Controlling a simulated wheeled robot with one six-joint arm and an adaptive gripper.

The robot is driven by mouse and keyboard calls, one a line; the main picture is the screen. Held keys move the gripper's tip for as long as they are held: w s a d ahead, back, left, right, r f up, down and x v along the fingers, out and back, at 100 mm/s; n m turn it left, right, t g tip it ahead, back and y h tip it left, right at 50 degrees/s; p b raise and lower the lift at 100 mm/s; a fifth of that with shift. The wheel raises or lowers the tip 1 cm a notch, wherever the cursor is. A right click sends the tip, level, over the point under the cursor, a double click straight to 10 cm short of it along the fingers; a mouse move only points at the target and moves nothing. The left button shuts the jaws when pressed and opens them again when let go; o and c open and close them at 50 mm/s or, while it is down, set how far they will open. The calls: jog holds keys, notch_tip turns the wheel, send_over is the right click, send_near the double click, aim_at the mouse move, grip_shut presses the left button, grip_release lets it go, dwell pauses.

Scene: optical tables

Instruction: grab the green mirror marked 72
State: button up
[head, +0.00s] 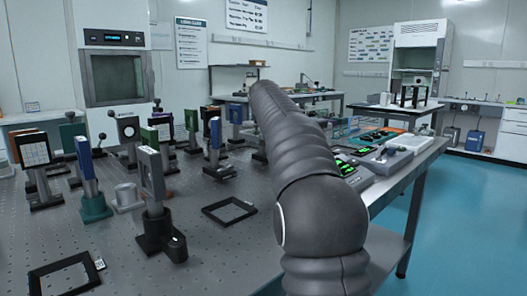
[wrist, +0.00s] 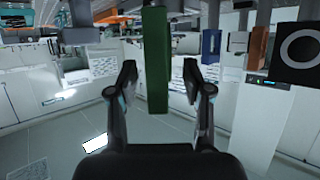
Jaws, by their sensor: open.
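A tall green plate-like mirror (wrist: 156,75) stands out in the upper middle of the wrist view, which looks upside down. My open gripper (wrist: 159,67) has one finger on each side of it in the picture, with visible gaps to both. I cannot tell how far ahead the plate is. No number can be read on it. In the head view, green plates show at the back left (head: 72,137), behind a blue-edged mount (head: 149,137) and near the table's middle (head: 192,120). I cannot tell which is marked 72. My arm hides my gripper there.
The perforated optical table (head: 130,245) holds several posted mounts close together. Empty black frames lie flat at the front (head: 65,275) and middle (head: 229,211). Devices with green displays (head: 345,167) line the right edge. In the wrist view, blue (wrist: 211,42) and orange (wrist: 257,48) plates stand right of the green one.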

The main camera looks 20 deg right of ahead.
jog(key=shift+w, duration=0.15)
grip_shut()
jog(key=shift+r, duration=0.1)
